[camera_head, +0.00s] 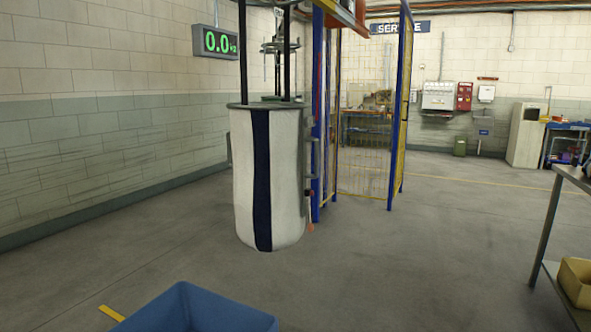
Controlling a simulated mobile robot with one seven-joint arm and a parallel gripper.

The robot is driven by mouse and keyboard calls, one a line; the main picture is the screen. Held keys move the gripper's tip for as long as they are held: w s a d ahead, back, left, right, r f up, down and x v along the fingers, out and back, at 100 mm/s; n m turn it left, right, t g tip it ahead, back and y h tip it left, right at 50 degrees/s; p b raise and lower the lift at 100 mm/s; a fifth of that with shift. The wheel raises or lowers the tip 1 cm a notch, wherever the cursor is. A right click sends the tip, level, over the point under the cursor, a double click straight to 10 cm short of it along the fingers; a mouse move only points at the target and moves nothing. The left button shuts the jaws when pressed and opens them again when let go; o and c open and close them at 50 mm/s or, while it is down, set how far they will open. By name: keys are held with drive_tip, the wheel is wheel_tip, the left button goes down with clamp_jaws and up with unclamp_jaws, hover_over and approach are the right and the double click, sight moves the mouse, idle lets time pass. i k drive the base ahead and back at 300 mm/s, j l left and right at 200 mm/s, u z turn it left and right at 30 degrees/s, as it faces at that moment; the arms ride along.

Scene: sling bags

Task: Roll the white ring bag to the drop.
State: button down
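A white bag (285,185) with a dark navy vertical stripe and a grey rim hangs upright from dark straps (243,55) left of centre. Its bottom appears to be just above or at the floor; I cannot tell which. The top ends of the straps are out of the picture. Behind the straps, a metal ring-like fitting (281,47) hangs at the top. No place in view is marked as the drop. My gripper is not in view.
A blue bin (195,310) stands at the bottom front. Blue posts (395,110) and yellow mesh (365,150) stand right behind the bag. A display (215,41) reads 0.0. A metal table (572,178) and yellow bin (577,280) are at right. Floor right of centre is clear.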

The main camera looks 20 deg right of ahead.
sight(268, 140)
drive_tip(key=i+l+z, duration=0.2)
drive_tip(key=i+l, duration=0.25)
drive_tip(key=l, duration=0.2)
drive_tip(key=i+l+z, duration=0.2)
drive_tip(key=i+l, duration=0.3)
drive_tip(key=i+l+z, duration=0.2)
drive_tip(key=i+l, duration=0.3)
drive_tip(key=i+l+z, duration=0.2)
drive_tip(key=i+l, duration=0.25)
drive_tip(key=i, duration=0.15)
drive_tip(key=i+l+z, duration=0.15)
drive_tip(key=i+l, duration=0.2)
drive_tip(key=i, duration=0.2)
